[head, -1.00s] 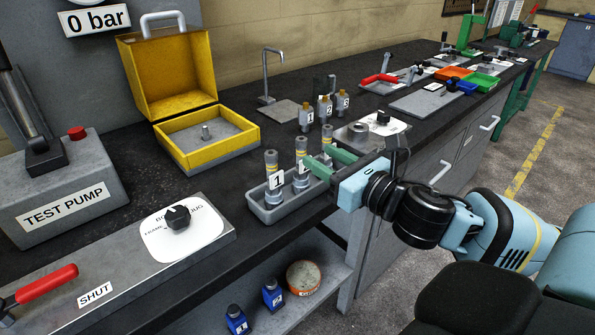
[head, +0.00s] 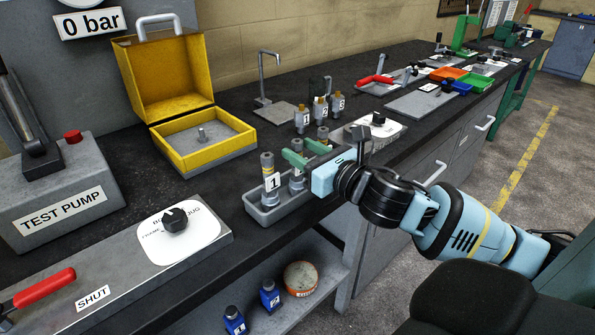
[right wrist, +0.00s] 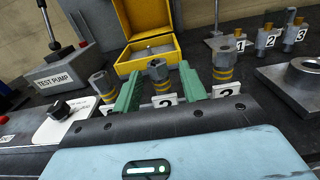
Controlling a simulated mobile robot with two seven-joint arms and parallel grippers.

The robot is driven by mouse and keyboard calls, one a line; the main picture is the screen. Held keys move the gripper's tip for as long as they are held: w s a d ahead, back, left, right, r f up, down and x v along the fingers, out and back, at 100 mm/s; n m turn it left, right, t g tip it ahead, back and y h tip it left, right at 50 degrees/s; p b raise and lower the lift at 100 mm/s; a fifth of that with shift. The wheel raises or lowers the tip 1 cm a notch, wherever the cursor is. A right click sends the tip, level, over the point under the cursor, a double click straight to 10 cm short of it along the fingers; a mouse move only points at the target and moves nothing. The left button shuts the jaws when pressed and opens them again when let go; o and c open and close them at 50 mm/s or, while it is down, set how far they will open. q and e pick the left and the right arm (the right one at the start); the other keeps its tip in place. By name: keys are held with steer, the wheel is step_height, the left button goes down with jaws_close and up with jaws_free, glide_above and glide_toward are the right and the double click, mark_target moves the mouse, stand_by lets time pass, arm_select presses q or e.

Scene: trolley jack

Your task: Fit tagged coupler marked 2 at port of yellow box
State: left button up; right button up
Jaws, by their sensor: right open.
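The grey couplers with yellow bands stand upright in a grey tray (head: 262,215). The coupler marked 2 (head: 297,180) is the middle one, its upper part partly hidden by a green finger. My right gripper (head: 304,152) is open at the tray. In the right wrist view its fingers (right wrist: 161,88) stand either side of the coupler marked 2 (right wrist: 160,73), with visible gaps. The yellow box (head: 205,152) is open, lid up, with a short grey port (head: 202,134) upright on its floor. My left gripper is not in view.
The coupler marked 1 (head: 268,178) and the one marked 3 (right wrist: 222,68) flank the middle one closely. Several brass-topped fittings (head: 321,110) tagged 1, 2 and 3 stand behind. The test pump (head: 60,195) and a knob panel (head: 175,235) are at left. Bench is clear between box and tray.

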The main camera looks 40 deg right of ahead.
steer(key=shift+w+a, duration=0.1)
steer(key=shift+w, duration=0.9)
jaws_close()
steer(key=shift+r, duration=0.1)
